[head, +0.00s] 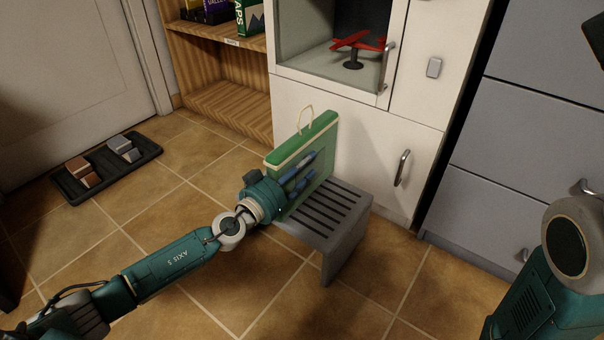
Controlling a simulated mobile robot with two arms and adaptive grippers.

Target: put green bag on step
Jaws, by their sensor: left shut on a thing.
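The green bag (312,140) has pale trim and a cream loop handle, and stands upright at the left part of the grey step (343,220). The step has a slatted top and stands on the tiled floor against the white cabinet. My left gripper (303,180) is shut on the bag, its blue-grey fingers against the bag's near side. The bag's lower edge is partly hidden by the gripper, so I cannot tell whether it rests on the step. My right arm shows at the lower right, but its gripper is out of view.
A white cabinet (352,140) with a red model plane (358,42) stands behind the step. Grey drawers (530,140) are at the right. Floor in front is clear.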

